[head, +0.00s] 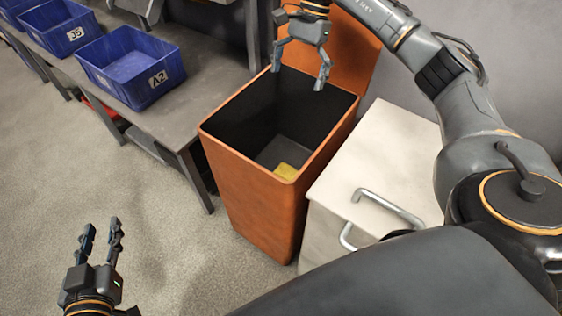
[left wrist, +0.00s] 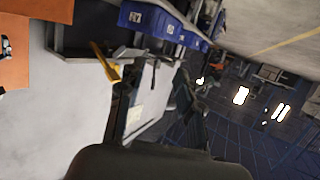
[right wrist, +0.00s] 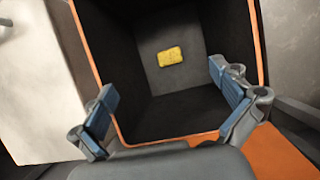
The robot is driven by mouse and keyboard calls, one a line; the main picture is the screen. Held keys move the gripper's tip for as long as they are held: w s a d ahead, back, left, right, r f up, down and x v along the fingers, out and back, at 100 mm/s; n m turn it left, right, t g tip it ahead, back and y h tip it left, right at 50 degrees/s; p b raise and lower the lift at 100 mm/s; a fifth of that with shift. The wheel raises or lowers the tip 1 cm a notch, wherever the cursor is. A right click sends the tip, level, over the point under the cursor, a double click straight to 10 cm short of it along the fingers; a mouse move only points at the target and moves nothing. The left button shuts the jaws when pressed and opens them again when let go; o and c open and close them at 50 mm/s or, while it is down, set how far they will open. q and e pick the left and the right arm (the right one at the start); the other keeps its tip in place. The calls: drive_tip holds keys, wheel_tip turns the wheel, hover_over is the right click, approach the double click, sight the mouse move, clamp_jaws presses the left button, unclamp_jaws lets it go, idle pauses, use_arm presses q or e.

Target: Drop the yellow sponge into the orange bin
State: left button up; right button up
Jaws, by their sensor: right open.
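The orange bin (head: 255,200) stands in the middle of the head view with its lid raised at the back. The yellow sponge (head: 286,171) lies inside on the dark floor of the bin. In the right wrist view the sponge (right wrist: 171,56) lies flat, with the bin walls around it. My right gripper (head: 300,76) is open and empty above the bin opening; its fingers also show in the right wrist view (right wrist: 165,108). My left gripper (head: 102,232) is open and empty over the floor at the lower left, away from the bin.
A grey workbench (head: 190,112) with several blue bins (head: 134,78) stands left of the orange bin. A white cabinet (head: 375,160) with a metal handle (head: 388,207) stands close on the right. The floor (head: 160,240) at the lower left is clear.

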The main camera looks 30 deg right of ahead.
drive_tip(key=shift+v, duration=2.75)
drive_tip(key=shift+w, duration=0.1)
